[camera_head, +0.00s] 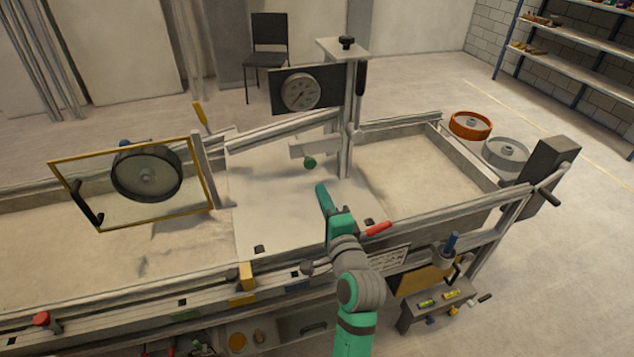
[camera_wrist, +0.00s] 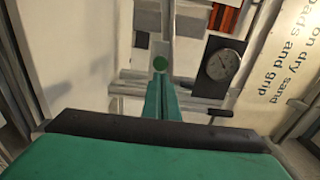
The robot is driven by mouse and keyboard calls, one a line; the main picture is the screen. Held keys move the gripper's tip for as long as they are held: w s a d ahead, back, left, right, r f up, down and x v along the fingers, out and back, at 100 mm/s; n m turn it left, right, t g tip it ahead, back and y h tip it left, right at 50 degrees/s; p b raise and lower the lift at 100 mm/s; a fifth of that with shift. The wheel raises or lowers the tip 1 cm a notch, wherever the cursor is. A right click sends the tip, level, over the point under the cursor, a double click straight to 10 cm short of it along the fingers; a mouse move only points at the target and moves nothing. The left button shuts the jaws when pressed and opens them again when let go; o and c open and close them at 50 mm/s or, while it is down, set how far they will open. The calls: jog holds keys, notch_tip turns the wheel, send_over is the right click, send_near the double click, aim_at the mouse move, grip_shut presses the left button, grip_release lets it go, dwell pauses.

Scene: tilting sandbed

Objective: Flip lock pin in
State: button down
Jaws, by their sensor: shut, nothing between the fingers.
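A round green knob (camera_head: 310,162) sticks out below a pale block on the upright post, above the white middle plate of the sandbed. It looks like a pin head, but I cannot tell for sure that it is the lock pin. My gripper (camera_head: 321,188) is shut and empty, a little in front of and below the knob. In the wrist view the knob (camera_wrist: 160,63) shows just beyond the tips of my gripper (camera_wrist: 160,77). I cannot tell whether they touch. The knob's shaft is hidden.
A dial gauge (camera_head: 300,91) hangs on a dark plate beside the post. A red handle (camera_head: 378,228) lies on the near rail, close to my wrist. A wheel in a yellow frame (camera_head: 212,178) stands at left. The white plate (camera_head: 265,200) is clear.

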jog(key=shift+v, duration=2.65)
jog(key=shift+f, duration=0.1)
jog(key=s+f+n+g+h, duration=0.1)
jog(key=s+f+n+h, duration=0.35)
jog(key=s+f, duration=1.35)
jog(key=s+a+f+n+g, duration=0.1)
jog(key=s+n, duration=0.9)
jog(key=s, duration=1.2)
jog(key=shift+s+a+f, duration=0.2)
jog(key=shift+s+a, duration=0.2)
jog(key=shift+a, duration=0.05)
jog(key=shift+h, duration=0.25)
